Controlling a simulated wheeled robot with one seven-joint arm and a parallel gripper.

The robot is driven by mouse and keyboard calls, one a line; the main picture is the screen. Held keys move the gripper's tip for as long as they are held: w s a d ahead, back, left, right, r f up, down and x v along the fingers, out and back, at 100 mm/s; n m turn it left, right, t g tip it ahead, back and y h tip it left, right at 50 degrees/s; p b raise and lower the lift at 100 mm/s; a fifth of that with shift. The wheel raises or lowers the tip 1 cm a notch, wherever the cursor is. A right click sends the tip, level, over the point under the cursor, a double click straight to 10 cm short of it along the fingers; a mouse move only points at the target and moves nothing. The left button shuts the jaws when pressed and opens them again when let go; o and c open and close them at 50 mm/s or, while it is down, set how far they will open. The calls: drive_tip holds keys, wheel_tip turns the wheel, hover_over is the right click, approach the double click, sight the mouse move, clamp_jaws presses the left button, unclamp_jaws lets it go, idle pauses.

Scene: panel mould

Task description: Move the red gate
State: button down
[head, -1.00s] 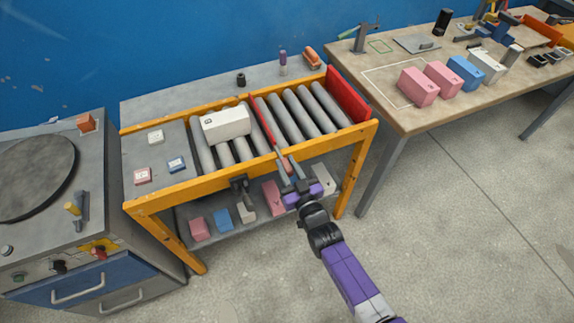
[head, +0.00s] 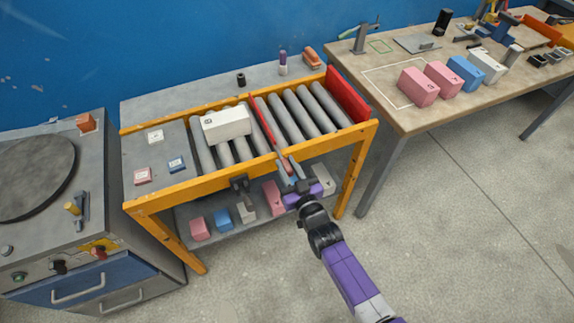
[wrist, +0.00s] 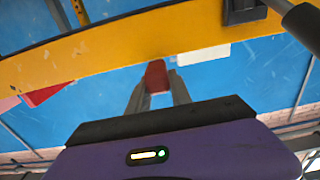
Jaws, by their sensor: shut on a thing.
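The red gate (head: 264,122) is a thin red bar lying across the grey rollers of the yellow-framed conveyor, just right of a white box (head: 226,124). Its front end reaches over the near yellow rail. My gripper (head: 287,168) is at that front end, just outside the rail. In the wrist view the fingers (wrist: 158,92) are shut on a red end piece (wrist: 156,76), which I take to be the gate's handle. The fingers partly hide this piece.
A red end plate (head: 347,95) closes the conveyor's right end. Bare rollers (head: 302,109) lie between gate and plate. A lower shelf holds several blocks, including a pink one (head: 200,229). A workbench (head: 400,115) with coloured blocks stands right; a machine (head: 90,215) stands left.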

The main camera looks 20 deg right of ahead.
drive_tip(key=shift+f, duration=0.15)
idle(0.3)
wheel_tip(320, 180, down, 5)
drive_tip(key=b, duration=0.6)
drive_tip(key=shift+s+f, duration=0.1)
drive_tip(key=shift+f, duration=0.15)
drive_tip(key=c, duration=1.3)
unclamp_jaws()
drive_tip(key=shift+o, duration=0.7)
drive_tip(key=s, duration=0.7)
drive_tip(key=shift+s, duration=0.35)
